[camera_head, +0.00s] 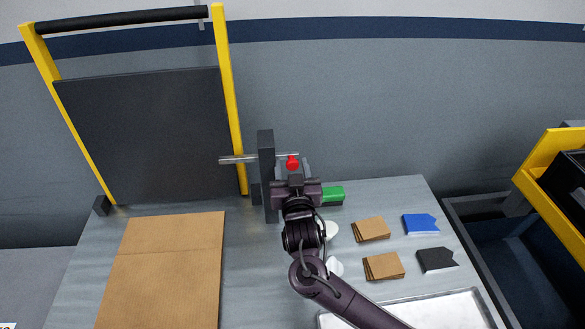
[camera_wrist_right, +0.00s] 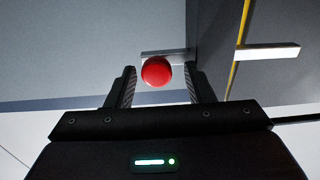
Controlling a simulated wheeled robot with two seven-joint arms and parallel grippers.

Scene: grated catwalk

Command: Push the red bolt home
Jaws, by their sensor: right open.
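The red bolt knob (camera_head: 292,162) sits on a silver rod (camera_head: 240,159) that passes through a dark upright post (camera_head: 266,145). The rod's left end overlaps the gate's right yellow upright (camera_head: 231,110); I cannot tell whether it enters anything there. My right gripper (camera_head: 295,180) is just in front of the knob, its fingers partly hidden by its own body. In the right wrist view, the red knob (camera_wrist_right: 156,71) shows between the two open fingers, with a visible gap on each side. My left gripper is not in view.
A dark panel (camera_head: 145,135) fills the yellow gate frame. Brown cardboard (camera_head: 165,270) lies on the grey table. A metal tray (camera_head: 440,312) is in front.

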